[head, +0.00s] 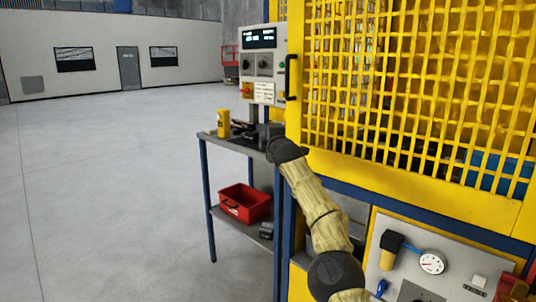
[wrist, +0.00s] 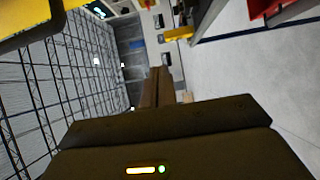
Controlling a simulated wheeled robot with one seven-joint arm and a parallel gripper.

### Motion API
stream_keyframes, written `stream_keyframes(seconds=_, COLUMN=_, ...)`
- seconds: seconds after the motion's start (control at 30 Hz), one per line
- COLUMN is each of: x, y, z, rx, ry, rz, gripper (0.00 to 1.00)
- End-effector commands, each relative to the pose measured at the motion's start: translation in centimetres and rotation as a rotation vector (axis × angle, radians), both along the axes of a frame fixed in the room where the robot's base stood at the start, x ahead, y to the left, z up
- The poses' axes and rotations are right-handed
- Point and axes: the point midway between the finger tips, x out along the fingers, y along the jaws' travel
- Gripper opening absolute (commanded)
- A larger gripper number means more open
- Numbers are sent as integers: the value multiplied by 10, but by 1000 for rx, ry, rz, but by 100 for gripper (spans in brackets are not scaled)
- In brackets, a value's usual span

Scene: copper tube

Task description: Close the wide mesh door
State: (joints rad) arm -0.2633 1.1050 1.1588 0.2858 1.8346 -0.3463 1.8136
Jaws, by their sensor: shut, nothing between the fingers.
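The wide mesh door (head: 415,150) is a yellow frame with a yellow grid, filling the upper right of the head view. A black upright handle (head: 291,78) is on its left edge. I cannot tell how far the door stands from its frame. My gripper (head: 268,135) is below the handle and left of the door's lower left corner, over the side table. Its fingers are hard to make out there. In the wrist view the two brown fingers (wrist: 158,76) are together with nothing between them. I cannot tell whether my gripper touches the door.
A grey control box (head: 262,62) stands behind the door's left edge. The side table (head: 225,143) holds a yellow device (head: 223,122), with a red bin (head: 244,203) on its lower shelf. A panel with a gauge (head: 431,262) is below the door. Open floor lies left.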

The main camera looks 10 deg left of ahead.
Motion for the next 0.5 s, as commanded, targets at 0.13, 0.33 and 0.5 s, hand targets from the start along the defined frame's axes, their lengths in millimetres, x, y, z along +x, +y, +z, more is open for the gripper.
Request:
stream_keyframes(seconds=0.13, x=-9, y=1, z=-5, rx=1, ry=-2, rz=-3, gripper=0)
stream_keyframes(seconds=0.33, x=-20, y=-1, z=-5, rx=0, ry=-2, rz=-1, gripper=0)
stream_keyframes(seconds=0.5, x=-29, y=-4, z=-5, rx=0, ry=-1, rz=-2, gripper=0)
